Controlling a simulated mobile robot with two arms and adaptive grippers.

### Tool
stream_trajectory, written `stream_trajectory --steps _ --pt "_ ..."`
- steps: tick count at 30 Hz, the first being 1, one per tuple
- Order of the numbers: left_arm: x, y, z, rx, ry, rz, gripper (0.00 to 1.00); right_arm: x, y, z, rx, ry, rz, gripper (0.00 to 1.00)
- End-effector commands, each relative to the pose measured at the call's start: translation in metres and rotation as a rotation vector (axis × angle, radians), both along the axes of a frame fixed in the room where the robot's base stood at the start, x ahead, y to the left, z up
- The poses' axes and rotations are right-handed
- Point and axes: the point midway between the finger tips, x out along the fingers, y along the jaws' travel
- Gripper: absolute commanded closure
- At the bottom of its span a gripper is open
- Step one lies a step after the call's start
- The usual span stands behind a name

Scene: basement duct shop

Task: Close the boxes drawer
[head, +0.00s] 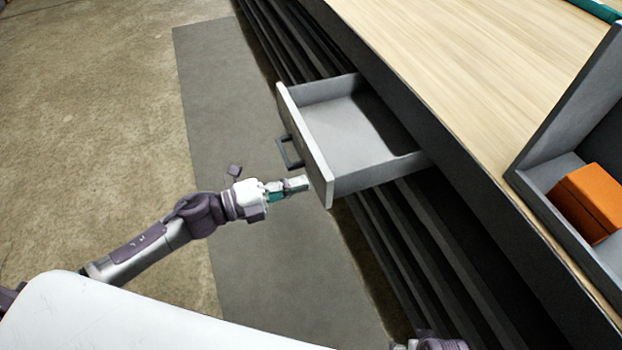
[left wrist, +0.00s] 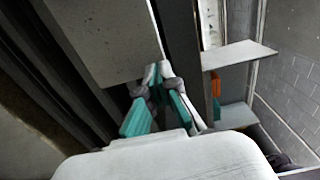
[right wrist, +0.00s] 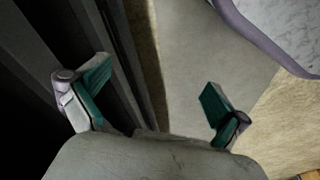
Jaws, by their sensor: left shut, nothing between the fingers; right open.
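The drawer (head: 350,140) is grey, empty and pulled out from under the workbench. Its front panel (head: 305,146) faces left, with a dark bar handle (head: 290,153) on it. My left gripper (head: 303,183) is shut and empty, its fingertips at the near end of the drawer front, right of the handle. I cannot tell whether they touch it. The left wrist view shows its closed fingers (left wrist: 162,68) beside a grey panel. My right gripper (right wrist: 153,92) is open and empty in the right wrist view, low beside the dark bench base; the drawer is not recognisable there.
The wood-topped workbench (head: 455,60) runs diagonally across the right. A grey open bin (head: 562,222) holding an orange box (head: 590,203) stands on it. Dark horizontal rails (head: 420,235) lie below the drawer. A grey mat (head: 235,130) covers clear floor alongside the bench.

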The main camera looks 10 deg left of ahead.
Motion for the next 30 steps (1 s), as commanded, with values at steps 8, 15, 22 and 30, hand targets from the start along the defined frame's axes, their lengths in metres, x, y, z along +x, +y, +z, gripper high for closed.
stream_trajectory --steps 8,15,22,30 --pt "0.017 -0.025 0.000 0.001 0.001 0.000 1.00 -0.001 0.000 -0.002 -0.001 0.003 0.000 0.00" --pt "0.019 -0.027 -0.001 0.001 0.002 0.001 1.00 -0.001 0.000 -0.002 0.000 0.002 0.001 0.00" --pt "0.020 -0.029 0.000 0.000 0.001 0.001 1.00 -0.001 0.000 -0.002 0.001 0.001 0.001 0.00" --pt "0.042 -0.062 0.002 -0.003 -0.001 -0.001 1.00 -0.002 -0.001 -0.015 0.000 0.003 0.001 0.00"
